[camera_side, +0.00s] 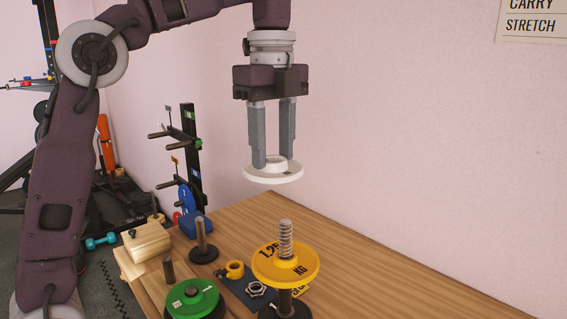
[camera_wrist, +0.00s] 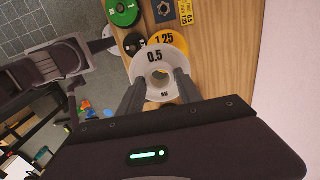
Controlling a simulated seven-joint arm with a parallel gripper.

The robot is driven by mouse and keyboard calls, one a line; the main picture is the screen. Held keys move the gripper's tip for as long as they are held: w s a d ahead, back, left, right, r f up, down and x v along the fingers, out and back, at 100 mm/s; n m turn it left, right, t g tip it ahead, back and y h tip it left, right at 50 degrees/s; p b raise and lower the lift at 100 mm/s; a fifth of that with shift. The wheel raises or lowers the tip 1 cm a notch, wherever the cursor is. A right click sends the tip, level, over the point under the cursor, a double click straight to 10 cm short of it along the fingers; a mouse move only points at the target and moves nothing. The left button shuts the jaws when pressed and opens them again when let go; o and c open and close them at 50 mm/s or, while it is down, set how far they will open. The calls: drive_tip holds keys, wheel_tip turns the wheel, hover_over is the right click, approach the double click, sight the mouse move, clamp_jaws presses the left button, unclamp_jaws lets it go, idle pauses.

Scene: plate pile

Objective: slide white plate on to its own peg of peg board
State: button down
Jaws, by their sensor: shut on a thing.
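My gripper (camera_side: 272,160) points straight down and is shut on the white plate (camera_side: 272,177), its two fingers at the plate's raised hub. The plate is roughly level, held in the air above the table and clear of everything. In the wrist view the white plate (camera_wrist: 155,89) is marked 0.5 and sits between the fingers. A black upright board with sideways pegs (camera_side: 189,150), which looks like the peg board, stands left of the gripper. It carries small coloured tags, and a blue plate (camera_side: 188,200) is low on it. I cannot tell which peg matches the white plate.
A yellow 1.25 plate (camera_side: 266,272) sits on a threaded post below the gripper. A green plate (camera_side: 190,303) is at the front left. A short post on a black base (camera_side: 202,240) and a wooden block (camera_side: 146,241) stand left. The table's right side is clear.

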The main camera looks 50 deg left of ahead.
drive_tip(key=s+a+f, duration=0.1)
drive_tip(key=s+a, duration=0.1)
drive_tip(key=s, duration=0.9)
wheel_tip(320, 180, down, 19)
drive_tip(key=shift+w, duration=0.1)
drive_tip(key=shift+f, duration=3.45)
drive_tip(key=shift+f, duration=0.1)
drive_tip(key=shift+f, duration=1.9)
